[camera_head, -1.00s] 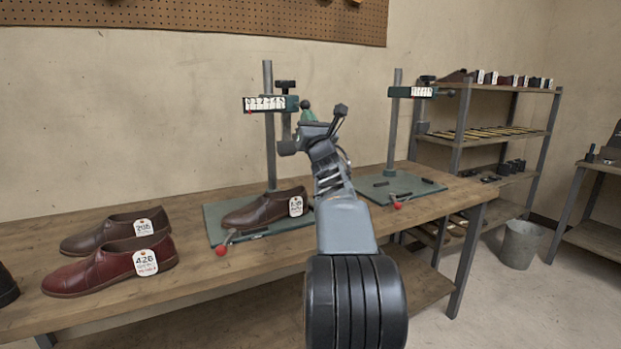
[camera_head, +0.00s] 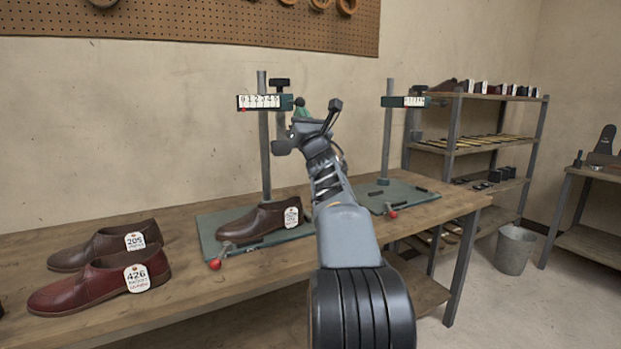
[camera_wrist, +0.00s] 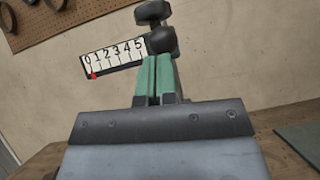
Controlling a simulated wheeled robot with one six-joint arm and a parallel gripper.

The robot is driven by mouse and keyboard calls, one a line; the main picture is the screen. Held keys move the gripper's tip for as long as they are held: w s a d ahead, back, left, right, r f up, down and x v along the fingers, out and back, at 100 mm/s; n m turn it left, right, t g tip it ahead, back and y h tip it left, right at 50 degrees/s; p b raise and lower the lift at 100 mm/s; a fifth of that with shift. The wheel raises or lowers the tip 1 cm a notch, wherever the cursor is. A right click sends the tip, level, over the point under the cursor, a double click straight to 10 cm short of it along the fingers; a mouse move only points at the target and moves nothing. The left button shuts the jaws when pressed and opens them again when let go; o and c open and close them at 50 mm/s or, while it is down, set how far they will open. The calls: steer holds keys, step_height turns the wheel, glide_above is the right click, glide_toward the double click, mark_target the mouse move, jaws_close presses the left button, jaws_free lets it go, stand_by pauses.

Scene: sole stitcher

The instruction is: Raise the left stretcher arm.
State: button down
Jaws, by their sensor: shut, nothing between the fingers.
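The left stretcher has a grey post (camera_head: 264,150) on a green base plate (camera_head: 208,226). Its raised arm (camera_head: 285,101) carries a white scale plate (camera_head: 261,102), numbered 0 to 5 in the wrist view (camera_wrist: 115,57), with a red pointer by the 0. A dark ball knob (camera_head: 300,101) is at the arm's right end and shows in the wrist view (camera_wrist: 162,41). My gripper (camera_head: 304,110), with green fingers (camera_wrist: 156,66), is shut and empty, its tips just under the knob. I cannot tell whether they touch. A brown shoe (camera_head: 255,221) sits on the base plate.
A second stretcher (camera_head: 388,130) stands to the right. Red-knobbed levers (camera_head: 215,264) are at the front of the bases. Tagged shoes (camera_head: 100,283) lie on the bench's left. A shelf (camera_head: 490,97) and a bucket (camera_head: 514,250) stand further right.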

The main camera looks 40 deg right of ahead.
steer(key=w+f+b+v, duration=0.1)
steer(key=b+v, duration=0.4)
steer(key=v, duration=0.7)
steer(key=shift+d+f+b, duration=0.2)
steer(key=shift+f+b, duration=0.1)
steer(key=shift+f, duration=0.55)
